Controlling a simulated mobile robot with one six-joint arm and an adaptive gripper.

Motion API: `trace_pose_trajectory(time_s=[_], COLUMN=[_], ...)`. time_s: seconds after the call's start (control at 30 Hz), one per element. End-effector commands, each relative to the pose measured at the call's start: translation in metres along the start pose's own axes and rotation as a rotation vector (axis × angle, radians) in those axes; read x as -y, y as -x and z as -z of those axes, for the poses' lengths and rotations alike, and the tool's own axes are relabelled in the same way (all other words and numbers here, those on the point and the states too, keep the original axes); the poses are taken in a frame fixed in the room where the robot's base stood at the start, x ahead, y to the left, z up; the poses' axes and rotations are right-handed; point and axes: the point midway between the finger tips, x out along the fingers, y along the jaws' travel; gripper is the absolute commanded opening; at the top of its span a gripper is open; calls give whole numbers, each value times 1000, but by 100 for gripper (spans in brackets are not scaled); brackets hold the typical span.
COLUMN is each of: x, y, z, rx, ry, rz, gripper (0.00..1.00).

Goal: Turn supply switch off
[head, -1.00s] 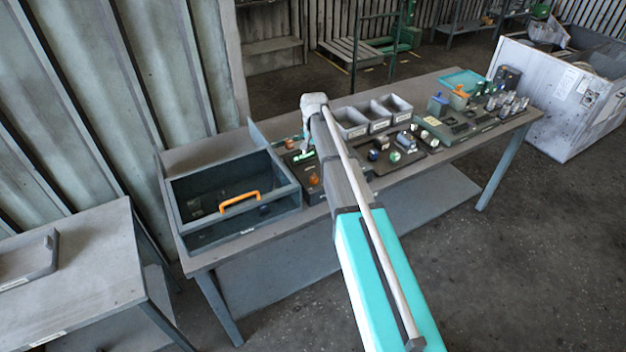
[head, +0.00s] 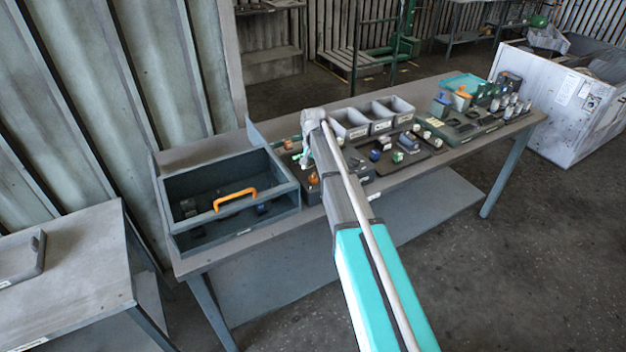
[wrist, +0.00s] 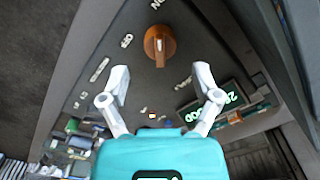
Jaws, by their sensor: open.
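The supply switch looks to be the orange-brown rotary knob (wrist: 160,45) on a dark panel (wrist: 135,75) in the wrist view. White lettering is printed around it, partly cut off at the top edge. My gripper (wrist: 160,80) is open, its two white fingers apart, with the knob between and just beyond the fingertips; I see no contact. A lit green display (wrist: 212,103) sits on the panel to the right. In the head view an orange knob (head: 313,178) shows on the panel box beside my arm, and my arm hides much of that box.
A grey open bin with an orange handle (head: 235,198) stands left of the panel on the workbench (head: 225,250). Grey trays (head: 350,123) stand behind. Small parts on a dark mat (head: 410,157) and a fixture board lie to the right.

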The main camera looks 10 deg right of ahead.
Motion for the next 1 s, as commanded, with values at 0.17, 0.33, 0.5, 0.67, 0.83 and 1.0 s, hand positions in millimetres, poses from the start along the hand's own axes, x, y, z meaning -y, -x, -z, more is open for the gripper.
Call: trace_pose_trajectory(time_s=[0.17, 0.33, 0.5, 0.67, 0.83, 1.0], x=[0, 0, 0, 1, 1, 1], y=[-18, -27, -32, -33, -32, -32], z=[0, 0, 0, 0, 0, 0], rx=[0, 0, 0, 0, 0, 0], ry=[0, 1, 1, 1, 1, 1], rz=[0, 0, 0, 0, 0, 0], gripper=[81, 81, 81, 81, 81, 64])
